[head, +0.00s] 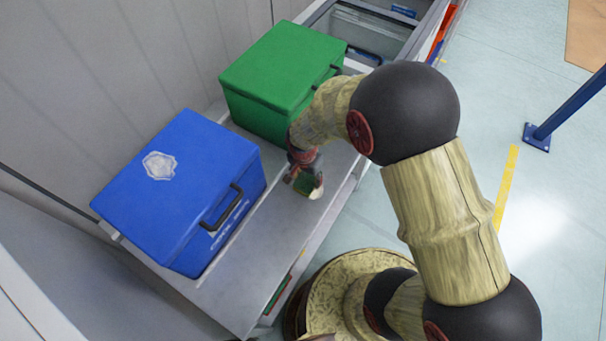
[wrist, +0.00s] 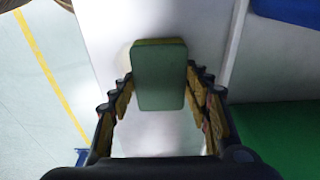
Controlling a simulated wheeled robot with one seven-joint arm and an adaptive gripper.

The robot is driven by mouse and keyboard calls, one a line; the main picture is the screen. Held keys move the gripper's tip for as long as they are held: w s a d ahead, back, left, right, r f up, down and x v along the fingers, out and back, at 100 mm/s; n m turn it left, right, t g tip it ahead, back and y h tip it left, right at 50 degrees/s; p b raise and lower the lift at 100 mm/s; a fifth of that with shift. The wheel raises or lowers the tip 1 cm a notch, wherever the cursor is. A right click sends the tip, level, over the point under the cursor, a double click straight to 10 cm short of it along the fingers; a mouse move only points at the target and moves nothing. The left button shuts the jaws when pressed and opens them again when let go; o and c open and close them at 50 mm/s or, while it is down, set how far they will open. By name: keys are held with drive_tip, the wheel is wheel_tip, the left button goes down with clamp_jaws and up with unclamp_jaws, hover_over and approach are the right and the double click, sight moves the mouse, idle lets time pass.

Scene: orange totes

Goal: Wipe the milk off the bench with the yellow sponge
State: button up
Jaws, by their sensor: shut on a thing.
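The sponge (wrist: 159,78) is a block with a green face toward the wrist camera and a thin yellow edge at its far end. My gripper (wrist: 160,90) is shut on it, with a finger on each side. In the head view the sponge (head: 305,183) shows small and green at the end of my arm, over the grey bench (head: 262,238). A faint cream patch (wrist: 124,56), perhaps milk, shows on the bench beside the sponge in the wrist view. A pale spot also shows by the sponge in the head view. I cannot tell whether the sponge touches the bench.
A blue lidded box (head: 190,200) with a whitish mark (head: 160,165) on its lid stands at left on the bench. A green lidded box (head: 280,70) stands behind my gripper. The bench front between the blue box and the edge is clear.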

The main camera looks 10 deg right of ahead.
sight(323, 192)
drive_tip(key=shift+s+d+f, duration=0.15)
drive_tip(key=shift+s+d, duration=0.95)
drive_tip(key=shift+s+d+f, duration=0.1)
drive_tip(key=shift+s+d, duration=1)
drive_tip(key=shift+f, duration=0.1)
drive_tip(key=shift+f, duration=0.1)
drive_tip(key=shift+a+b, duration=0.1)
drive_tip(key=shift+b, duration=0.2)
